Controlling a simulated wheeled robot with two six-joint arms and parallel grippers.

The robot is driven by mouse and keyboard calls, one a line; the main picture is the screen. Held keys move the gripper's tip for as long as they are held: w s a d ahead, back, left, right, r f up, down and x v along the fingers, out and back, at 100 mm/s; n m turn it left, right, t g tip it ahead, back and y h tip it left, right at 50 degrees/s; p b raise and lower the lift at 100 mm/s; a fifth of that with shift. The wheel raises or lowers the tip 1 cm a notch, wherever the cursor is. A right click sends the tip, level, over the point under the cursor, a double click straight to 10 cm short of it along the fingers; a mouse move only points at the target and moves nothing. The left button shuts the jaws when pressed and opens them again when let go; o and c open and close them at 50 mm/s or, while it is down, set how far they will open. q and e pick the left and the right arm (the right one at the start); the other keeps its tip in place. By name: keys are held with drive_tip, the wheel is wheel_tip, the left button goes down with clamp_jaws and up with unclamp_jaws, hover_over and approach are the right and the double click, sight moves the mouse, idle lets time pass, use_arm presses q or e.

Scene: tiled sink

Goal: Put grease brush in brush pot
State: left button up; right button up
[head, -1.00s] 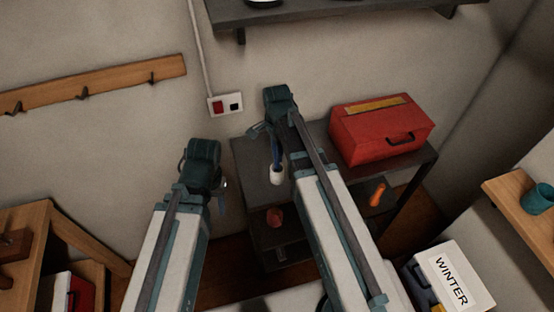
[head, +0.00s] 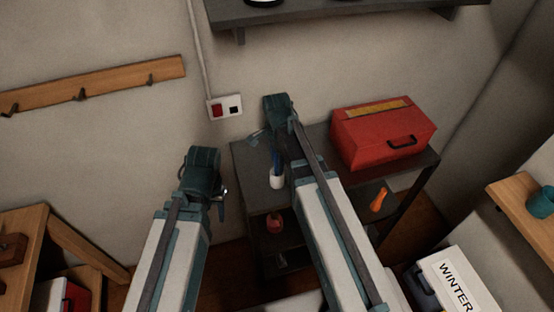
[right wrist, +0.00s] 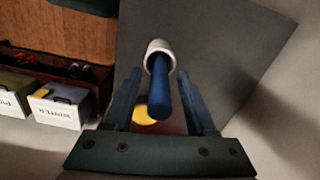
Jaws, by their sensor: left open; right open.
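The white brush pot (head: 277,182) stands on the dark shelf top, left of the red toolbox. The blue handle of the grease brush (head: 276,160) rises from it; the right wrist view also shows the handle (right wrist: 160,90) with its far end inside the pot's rim (right wrist: 160,45). The brush head is hidden. My right gripper (head: 268,138) is above the pot, its open fingers on either side of the handle with gaps visible in the right wrist view (right wrist: 160,105). My left gripper (head: 222,191) is open and empty, left of the shelf unit.
The red toolbox (head: 383,135) sits right of the pot on the shelf unit (head: 250,178). An orange item (head: 379,199) and a red item (head: 274,222) are below. A wall shelf (head: 330,12) hangs above. A WINTER box (head: 455,280) is at lower right.

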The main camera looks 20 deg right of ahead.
wheel_tip(320, 180, up, 12)
drive_tip(key=p, duration=1.2)
drive_tip(key=shift+r, duration=0.15)
drive_tip(key=s+a+n, duration=0.5)
drive_tip(key=s+n, duration=0.2)
drive_tip(key=n, duration=0.2)
drive_tip(key=s+a+n+h, duration=0.1)
drive_tip(key=s+a+n, duration=0.4)
drive_tip(key=n, duration=0.5)
drive_tip(key=shift+s+a+n, duration=0.25)
drive_tip(key=shift+s+n, duration=0.05)
drive_tip(key=shift+s, duration=0.9)
wheel_tip(320, 180, down, 18)
drive_tip(key=b, duration=1.7)
drive_tip(key=shift+r, duration=0.2)
